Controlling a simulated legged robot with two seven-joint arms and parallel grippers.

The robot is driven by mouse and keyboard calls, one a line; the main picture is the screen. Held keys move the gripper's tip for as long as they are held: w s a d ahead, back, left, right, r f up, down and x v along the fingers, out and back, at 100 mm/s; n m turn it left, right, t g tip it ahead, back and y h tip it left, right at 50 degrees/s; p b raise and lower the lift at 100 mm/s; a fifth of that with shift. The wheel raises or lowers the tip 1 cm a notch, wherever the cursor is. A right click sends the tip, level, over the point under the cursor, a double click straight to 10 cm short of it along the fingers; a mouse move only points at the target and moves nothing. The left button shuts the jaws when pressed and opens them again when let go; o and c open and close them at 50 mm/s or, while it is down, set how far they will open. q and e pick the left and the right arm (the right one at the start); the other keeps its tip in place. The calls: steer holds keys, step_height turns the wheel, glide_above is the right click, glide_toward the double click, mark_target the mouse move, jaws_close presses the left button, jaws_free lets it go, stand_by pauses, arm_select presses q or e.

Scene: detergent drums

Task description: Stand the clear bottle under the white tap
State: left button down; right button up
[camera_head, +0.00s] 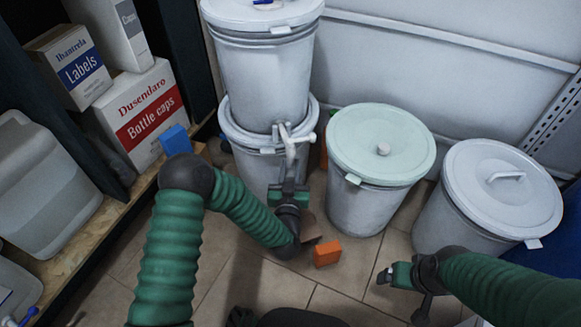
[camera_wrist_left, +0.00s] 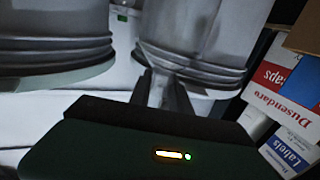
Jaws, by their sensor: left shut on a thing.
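The white tap (camera_head: 291,142) sticks out from the front of the stacked grey drums in the head view. My left gripper (camera_head: 290,172) is just below and in front of the tap, its fingers pointing at the drums. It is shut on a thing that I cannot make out. In the left wrist view its dark fingers (camera_wrist_left: 163,88) stand close together in front of a drum. I cannot pick out a clear bottle for certain; one may be hidden at the fingers. My right gripper (camera_head: 388,277) hangs low over the floor at the right, apart from the drums.
The lower stacked drum (camera_head: 256,165) has two lidded drums (camera_head: 362,205) and (camera_head: 480,225) to its right. An orange block (camera_head: 327,252) lies on the tiles. A shelf at the left holds a translucent jug (camera_head: 45,190), a bottle caps box (camera_head: 140,112) and a blue block (camera_head: 175,140).

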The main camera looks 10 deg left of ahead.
arm_select(q)
steer(key=c, duration=1.1)
jaws_free()
steer(key=shift+s+d+f+p, duration=0.1)
steer(key=shift+s+d+p, duration=0.4)
steer(key=shift+s, duration=2.3)
steer(key=shift+s+d+r+p, duration=0.1)
steer(key=shift+s+d+p, duration=0.4)
steer(key=shift+s, duration=2.25)
steer(key=shift+s+d+f+p, duration=0.1)
steer(key=shift+s+d+p, duration=0.4)
steer(key=shift+s, duration=2.3)
steer(key=shift+a, duration=0.2)
